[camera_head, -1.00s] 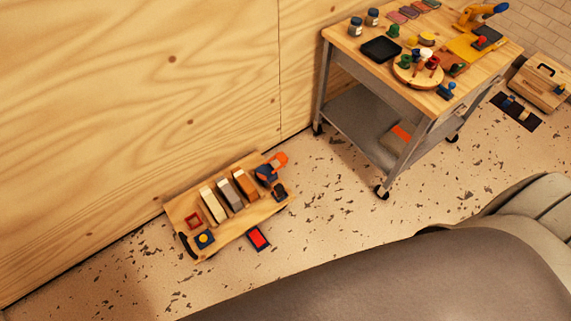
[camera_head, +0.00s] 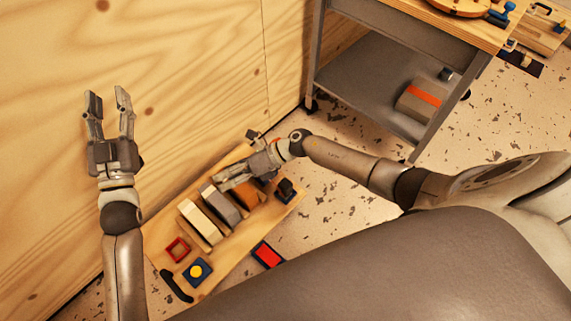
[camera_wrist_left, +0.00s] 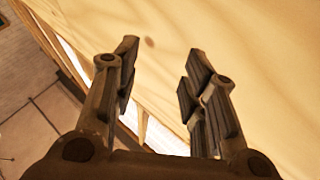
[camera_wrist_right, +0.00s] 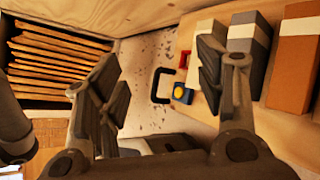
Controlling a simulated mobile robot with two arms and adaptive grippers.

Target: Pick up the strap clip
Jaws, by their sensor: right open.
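I cannot tell for sure which item is the strap clip. A small black item (camera_head: 286,189) sits at the right end of the low wooden board (camera_head: 236,258), partly dark and unclear. A red square frame (camera_head: 177,249), a blue block with a yellow round top (camera_head: 197,271) and a curved black handle (camera_head: 176,286) are at its left end. My right gripper (camera_head: 235,160) is open above the board's back right part, hiding the blue and orange item there. My left gripper (camera_head: 107,105) is open and empty in front of the plywood wall, left of the board.
White, grey and orange boxes (camera_head: 200,223) stand in a row on the board. A red and black pad (camera_head: 267,255) lies on the floor beside it. A metal cart (camera_head: 370,90) stands at upper right. In the right wrist view, stacked wooden slats (camera_wrist_right: 55,62) show at left.

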